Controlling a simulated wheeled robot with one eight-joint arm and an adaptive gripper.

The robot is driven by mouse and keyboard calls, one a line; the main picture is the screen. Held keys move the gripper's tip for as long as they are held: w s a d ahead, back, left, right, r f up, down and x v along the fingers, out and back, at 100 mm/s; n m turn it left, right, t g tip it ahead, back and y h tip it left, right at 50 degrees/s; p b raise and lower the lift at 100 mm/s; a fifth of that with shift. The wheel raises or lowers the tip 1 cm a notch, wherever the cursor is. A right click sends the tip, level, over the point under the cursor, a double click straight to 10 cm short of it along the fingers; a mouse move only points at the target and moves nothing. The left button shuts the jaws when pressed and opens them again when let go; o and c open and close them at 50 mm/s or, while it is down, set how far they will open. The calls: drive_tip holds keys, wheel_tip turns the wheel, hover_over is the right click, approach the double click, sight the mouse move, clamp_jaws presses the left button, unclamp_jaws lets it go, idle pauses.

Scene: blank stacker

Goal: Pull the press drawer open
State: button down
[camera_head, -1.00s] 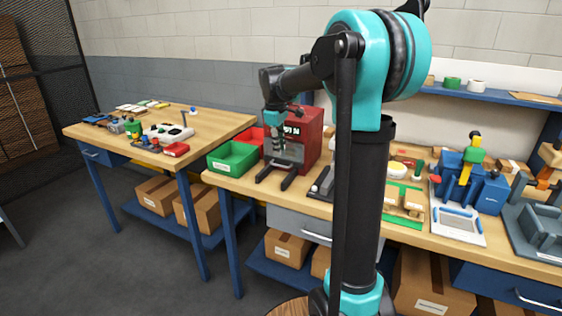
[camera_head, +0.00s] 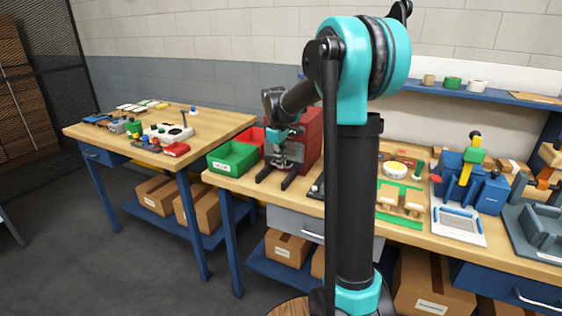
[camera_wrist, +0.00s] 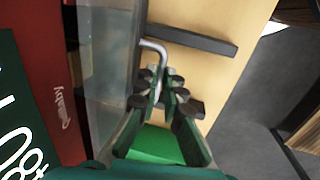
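The red press (camera_head: 309,140) stands on the long wooden workbench, beside the green bin. The wrist view shows its red side (camera_wrist: 45,75) and a clear grey front panel (camera_wrist: 105,60). A bent metal handle (camera_wrist: 156,48) sticks out from that panel. My gripper (camera_wrist: 161,78) is at the handle, its fingertips drawn close together with the end of the handle between them. In the head view my gripper (camera_head: 285,158) is low in front of the press and hides much of its front. Whether the drawer has any gap is hidden.
The green bin (camera_head: 232,158) stands close left of the press, with a red bin behind. Dark feet (camera_head: 290,180) reach forward on the bench; one bar (camera_wrist: 195,40) lies near the handle. Fixtures crowd the bench to the right. Floor in front is open.

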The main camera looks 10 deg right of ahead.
idle(0.3)
drive_tip(key=s+a, duration=0.2)
drive_tip(key=s, duration=0.1)
drive_tip(key=s+a, duration=0.2)
drive_tip(key=s, duration=0.1)
drive_tip(key=s+a, duration=0.2)
drive_tip(key=shift+s+a, duration=0.2)
drive_tip(key=shift+s, duration=0.2)
drive_tip(key=c, duration=2)
unclamp_jaws()
drive_tip(key=shift+o, duration=0.4)
wheel_tip(320, 180, up, 12)
drive_tip(key=s+a, duration=0.1)
drive_tip(key=shift+s+a, duration=0.15)
drive_tip(key=shift+s, duration=0.2)
drive_tip(key=shift+f, duration=0.1)
